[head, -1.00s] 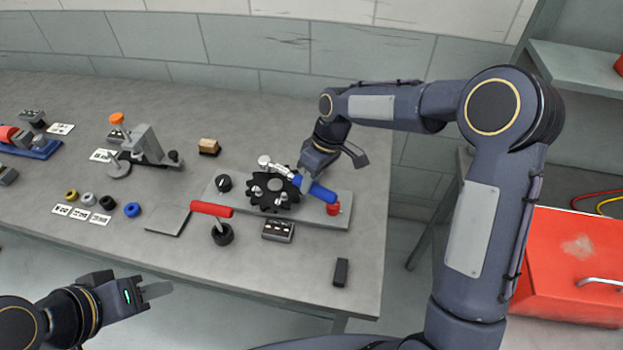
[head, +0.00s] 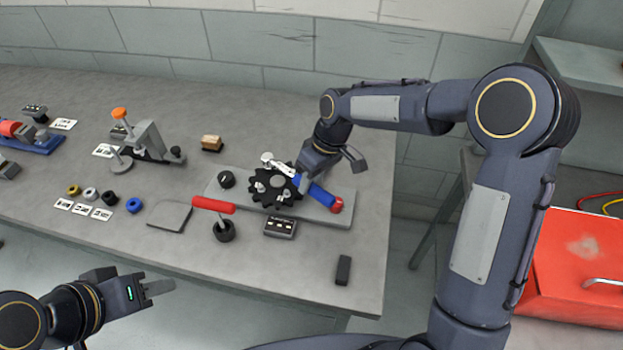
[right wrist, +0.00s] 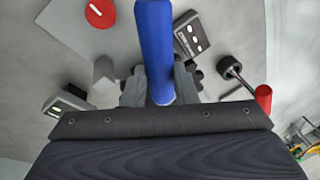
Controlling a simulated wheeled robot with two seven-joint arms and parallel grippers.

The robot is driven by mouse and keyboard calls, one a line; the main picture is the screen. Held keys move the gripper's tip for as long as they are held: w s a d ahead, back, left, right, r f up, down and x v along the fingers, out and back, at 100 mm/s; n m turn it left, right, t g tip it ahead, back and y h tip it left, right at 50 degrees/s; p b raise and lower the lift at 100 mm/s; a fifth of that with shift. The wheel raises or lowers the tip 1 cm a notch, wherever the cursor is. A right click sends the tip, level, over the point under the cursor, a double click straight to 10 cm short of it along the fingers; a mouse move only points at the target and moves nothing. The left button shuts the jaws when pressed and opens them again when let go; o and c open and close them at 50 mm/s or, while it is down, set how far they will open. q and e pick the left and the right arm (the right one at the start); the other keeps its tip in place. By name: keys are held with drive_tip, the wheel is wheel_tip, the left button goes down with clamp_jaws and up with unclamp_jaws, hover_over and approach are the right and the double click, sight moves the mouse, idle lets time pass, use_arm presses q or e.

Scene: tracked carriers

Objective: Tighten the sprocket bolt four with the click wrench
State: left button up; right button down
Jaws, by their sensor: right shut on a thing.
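The click wrench has a blue handle (head: 319,194) and a silver head (head: 281,167). My right gripper (head: 303,178) is shut on the handle close to the head; the handle also shows between the fingers in the right wrist view (right wrist: 155,45). The black sprocket (head: 264,194) lies on a grey plate (head: 312,211), with several silver bolts around its hub. The wrench head reaches over the sprocket's far edge; I cannot tell whether it is seated on a bolt. My left gripper (head: 160,288) is empty, off the table's front edge; its finger gap cannot be made out.
A red knob (head: 338,206) sits by the handle's end. A black block (head: 343,270) lies near the front right edge. A clamp fixture (head: 149,143) and coloured rings are left.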

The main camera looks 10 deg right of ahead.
drive_tip(key=shift+a, duration=0.1)
drive_tip(key=shift+s+a+m+b, duration=0.25)
drive_tip(key=shift+a+m+b, duration=0.05)
drive_tip(key=shift+m+b, duration=0.1)
drive_tip(key=shift+s+a, duration=0.15)
drive_tip(key=shift+a, duration=0.1)
drive_tip(key=shift+s+a+m+t+b, duration=0.4)
drive_tip(key=shift+a+m, duration=0.1)
drive_tip(key=shift+m, duration=0.3)
drive_tip(key=shift+s+a+m, duration=0.3)
drive_tip(key=shift+a+m, duration=0.2)
drive_tip(key=shift+a, duration=0.15)
